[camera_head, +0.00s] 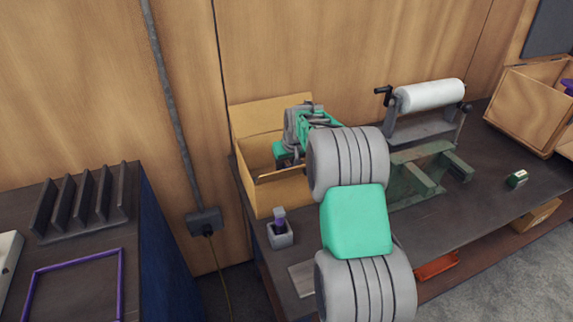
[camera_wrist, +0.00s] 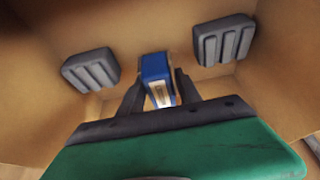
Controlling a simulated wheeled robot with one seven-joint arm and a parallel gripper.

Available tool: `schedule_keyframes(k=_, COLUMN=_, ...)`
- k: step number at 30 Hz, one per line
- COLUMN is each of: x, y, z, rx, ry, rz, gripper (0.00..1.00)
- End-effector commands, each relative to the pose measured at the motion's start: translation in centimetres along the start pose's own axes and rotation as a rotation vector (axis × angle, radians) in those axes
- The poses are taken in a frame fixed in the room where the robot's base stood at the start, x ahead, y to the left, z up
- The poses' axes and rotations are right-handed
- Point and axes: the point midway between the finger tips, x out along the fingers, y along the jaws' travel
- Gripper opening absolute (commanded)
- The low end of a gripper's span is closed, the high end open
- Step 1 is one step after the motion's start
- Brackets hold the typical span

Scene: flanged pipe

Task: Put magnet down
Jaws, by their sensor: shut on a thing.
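My gripper (camera_wrist: 158,88) reaches down into an open cardboard box (camera_head: 286,191). In the wrist view its two dark fingers are shut on a blue block with a pale label, which appears to be the magnet (camera_wrist: 155,67). The box walls (camera_wrist: 35,60) surround the gripper. I cannot tell whether the magnet touches the box floor. In the head view the fingers and the magnet are hidden by my arm and the box.
Two grey ridged blocks (camera_wrist: 91,69) (camera_wrist: 224,40) are in the box, one on either side of the magnet. A grey holder (camera_head: 280,235) stands in front of the box.

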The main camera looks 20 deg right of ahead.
Motion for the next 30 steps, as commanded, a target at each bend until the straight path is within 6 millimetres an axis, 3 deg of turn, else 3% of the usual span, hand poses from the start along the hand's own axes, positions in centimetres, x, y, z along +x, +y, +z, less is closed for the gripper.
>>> schedule_keyframes(k=4, x=0.1, y=0.0, z=-0.1, rx=0.0, ry=0.003, rz=0.001, gripper=0.0)
schedule_keyframes(k=5, x=0.2, y=0.0, z=0.1, rx=0.0, ry=0.0, rz=0.0, gripper=0.42)
schedule_keyframes(k=12, x=0.2, y=0.0, z=0.1, rx=0.0, ry=0.0, rz=0.0, gripper=0.62)
schedule_keyframes(k=22, x=-0.7, y=0.0, z=-0.3, rx=0.0, ry=0.001, rz=0.0, gripper=0.62)
schedule_keyframes(k=26, x=-2.6, y=0.1, z=-0.5, rx=0.0, ry=0.005, rz=0.002, gripper=0.62)
schedule_keyframes(k=30, x=-6.3, y=0.1, z=-0.5, rx=0.001, ry=0.006, rz=0.002, gripper=0.62)
